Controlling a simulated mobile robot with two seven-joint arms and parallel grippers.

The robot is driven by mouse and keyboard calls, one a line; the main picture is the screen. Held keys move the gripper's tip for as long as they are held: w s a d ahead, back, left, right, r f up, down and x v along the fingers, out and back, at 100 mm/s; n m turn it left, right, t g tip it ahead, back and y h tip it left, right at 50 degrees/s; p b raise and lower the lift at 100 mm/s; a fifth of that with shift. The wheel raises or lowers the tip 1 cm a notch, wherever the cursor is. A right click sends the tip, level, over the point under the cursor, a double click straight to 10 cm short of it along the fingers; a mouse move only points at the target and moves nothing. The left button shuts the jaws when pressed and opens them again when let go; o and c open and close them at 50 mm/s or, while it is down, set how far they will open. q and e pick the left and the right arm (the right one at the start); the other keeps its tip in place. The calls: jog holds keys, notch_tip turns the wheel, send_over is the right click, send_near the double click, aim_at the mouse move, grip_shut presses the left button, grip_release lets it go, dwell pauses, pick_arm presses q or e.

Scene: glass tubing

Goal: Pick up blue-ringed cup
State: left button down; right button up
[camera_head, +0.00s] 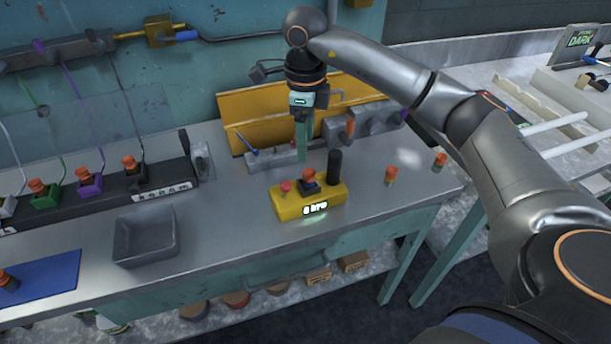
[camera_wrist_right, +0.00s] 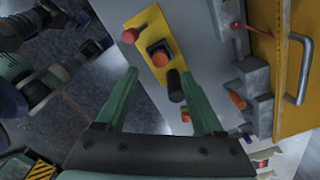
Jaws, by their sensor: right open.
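A small orange-topped cup (camera_head: 309,175) sits in a dark socket on a yellow box (camera_head: 290,208). A bluish band seems to show under its top, but it is too small to be sure that this is the blue-ringed cup. In the right wrist view this cup (camera_wrist_right: 160,58) lies ahead, near the line between the fingertips. My right gripper (camera_head: 302,158) points down above and behind the yellow box. Its green fingers (camera_wrist_right: 160,72) are apart, with nothing held between them. My left gripper is not in view.
The box also bears a red button (camera_head: 285,187) and a black post (camera_head: 334,166). Two similar cups (camera_head: 391,175) (camera_head: 440,160) stand at right. More cups stand in a coloured rack (camera_head: 90,184) at left. A grey tray (camera_head: 146,236) and blue mat (camera_head: 45,279) lie in front.

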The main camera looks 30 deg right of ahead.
send_over(309, 173)
jog(key=f, duration=0.4)
jog(key=shift+w+a+f, duration=0.25)
jog(key=f, duration=0.1)
jog(key=f+p, duration=0.1)
jog(key=f, duration=0.2)
jog(key=shift+s+d+f+p, duration=0.15)
jog(key=shift+s+d+p, duration=0.1)
jog(key=shift+d+p, duration=0.05)
jog(key=shift+f, duration=0.5)
grip_shut()
